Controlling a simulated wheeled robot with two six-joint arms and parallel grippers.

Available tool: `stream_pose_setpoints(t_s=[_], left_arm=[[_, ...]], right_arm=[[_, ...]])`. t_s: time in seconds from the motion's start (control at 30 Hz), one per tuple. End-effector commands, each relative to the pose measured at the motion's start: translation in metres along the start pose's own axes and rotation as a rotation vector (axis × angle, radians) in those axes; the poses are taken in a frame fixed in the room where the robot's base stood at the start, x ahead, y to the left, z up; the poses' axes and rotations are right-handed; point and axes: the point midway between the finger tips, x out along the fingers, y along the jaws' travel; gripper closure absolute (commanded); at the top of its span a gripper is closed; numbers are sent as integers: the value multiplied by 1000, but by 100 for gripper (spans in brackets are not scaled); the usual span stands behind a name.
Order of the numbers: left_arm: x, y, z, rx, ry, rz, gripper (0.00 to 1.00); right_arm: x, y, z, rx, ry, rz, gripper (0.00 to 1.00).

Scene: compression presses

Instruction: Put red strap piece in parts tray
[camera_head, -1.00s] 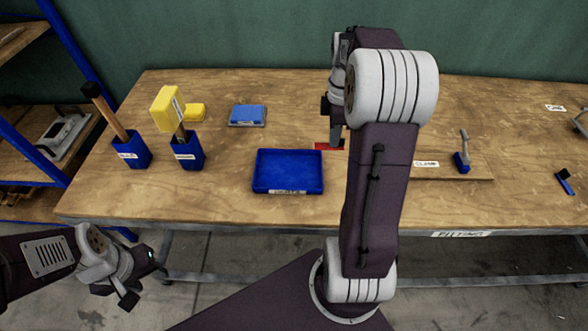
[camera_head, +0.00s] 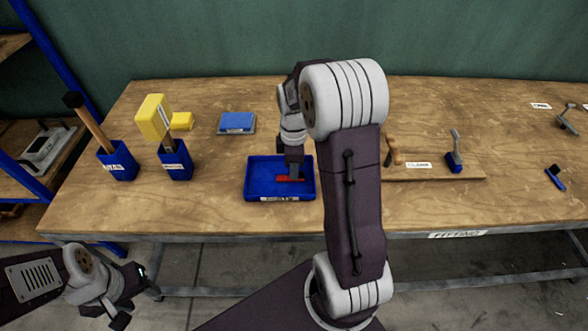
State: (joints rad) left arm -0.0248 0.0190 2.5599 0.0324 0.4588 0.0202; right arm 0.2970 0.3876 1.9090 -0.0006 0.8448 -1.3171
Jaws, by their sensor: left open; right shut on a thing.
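The red strap piece (camera_head: 287,179) is in the grip of my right gripper (camera_head: 295,174). The piece is over or inside the blue parts tray (camera_head: 256,190), in its right half; I cannot tell whether it touches the tray floor. The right gripper is shut on it and points down, with its arm reaching in from the right front. The rest of the tray looks empty. My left gripper (camera_head: 132,294) is open and empty, low at the left in front of the table.
Left of the tray stand blue holders with a hammer (camera_head: 118,162) and a yellow-headed mallet (camera_head: 173,158). A blue block (camera_head: 237,122) and a yellow block (camera_head: 182,121) lie behind. A wooden board (camera_head: 430,172) with tools lies to the right. The table's front middle is clear.

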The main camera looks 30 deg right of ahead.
Motion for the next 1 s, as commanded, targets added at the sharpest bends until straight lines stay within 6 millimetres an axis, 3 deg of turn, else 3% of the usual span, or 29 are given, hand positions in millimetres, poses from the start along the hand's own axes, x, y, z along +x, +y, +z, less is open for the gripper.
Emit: stream_pose_setpoints(t_s=[0.17,0.2,0.27,0.57,0.67,1.0], left_arm=[[2,0,0,0,0,0,53],[1,0,0,0,0,0,53],[1,0,0,0,0,0,53],[0,0,0,0,0,0,53],[-4,0,0,0,0,0,53],[-22,0,-2,0,0,0,53]], right_arm=[[5,0,0,0,0,0,100],[4,0,0,0,0,0,81],[3,0,0,0,0,0,70],[1,0,0,0,0,1,70],[-12,1,0,0,1,2,70],[-97,1,0,0,1,4,70]])
